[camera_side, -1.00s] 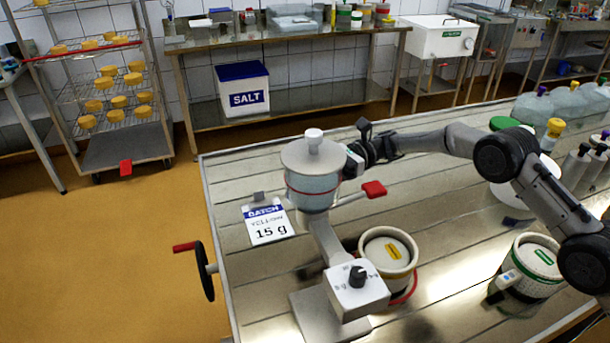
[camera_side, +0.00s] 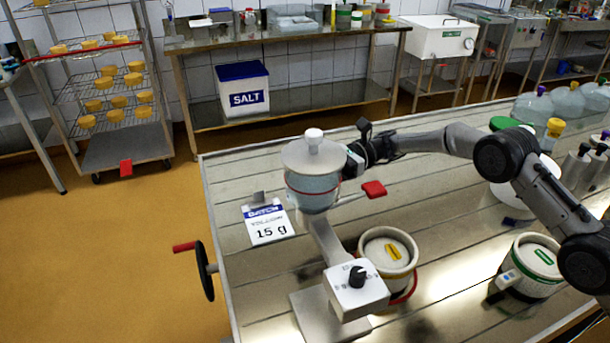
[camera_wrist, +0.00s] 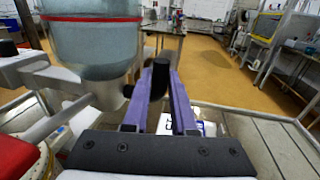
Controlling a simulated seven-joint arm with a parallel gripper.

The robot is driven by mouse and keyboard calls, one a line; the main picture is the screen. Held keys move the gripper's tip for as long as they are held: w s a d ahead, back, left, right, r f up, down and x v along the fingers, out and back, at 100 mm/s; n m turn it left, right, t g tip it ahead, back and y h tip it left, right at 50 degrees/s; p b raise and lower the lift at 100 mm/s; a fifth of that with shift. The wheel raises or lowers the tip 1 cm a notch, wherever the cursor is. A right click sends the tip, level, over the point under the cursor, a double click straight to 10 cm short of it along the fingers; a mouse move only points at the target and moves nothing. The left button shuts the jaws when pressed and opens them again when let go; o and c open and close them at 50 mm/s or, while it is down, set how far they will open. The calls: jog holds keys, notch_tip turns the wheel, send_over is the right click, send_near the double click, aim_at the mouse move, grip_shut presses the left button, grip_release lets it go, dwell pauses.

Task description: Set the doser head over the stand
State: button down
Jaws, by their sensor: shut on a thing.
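The doser head (camera_side: 313,188) is a pale blue-green hopper with a red band, a grey lid and a white knob. It sits upright at the top of a leaning grey post. The stand (camera_side: 305,312) shows as a flat grey base below, with a white dial box (camera_side: 357,291) in front. My gripper (camera_side: 352,160) is close behind the hopper's right side; its fingertips are hidden there. In the wrist view its purple fingers are shut on a black peg (camera_wrist: 160,75), with the hopper (camera_wrist: 95,45) just left. How the peg joins the head is unclear.
A red-tipped lever (camera_side: 374,189) sticks out right of the hopper. A mould with a yellow mark (camera_side: 375,262) stands right of the base, and a green-marked one (camera_side: 525,290) further right. A batch card (camera_side: 267,223) stands left. The table's left back is clear.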

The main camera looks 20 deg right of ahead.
jog(key=shift+d, duration=0.1)
dwell(0.3)
jog(key=s+d+m+t+h, duration=0.2)
jog(key=s+d+m+t, duration=0.7)
jog(key=s+d+t, duration=0.4)
jog(key=shift+s+d+t+h, duration=0.4)
jog(key=shift+s+d, duration=0.9)
jog(key=shift+d, duration=1.3)
jog(key=c, duration=1.1)
grip_release()
jog(key=shift+o, duration=0.3)
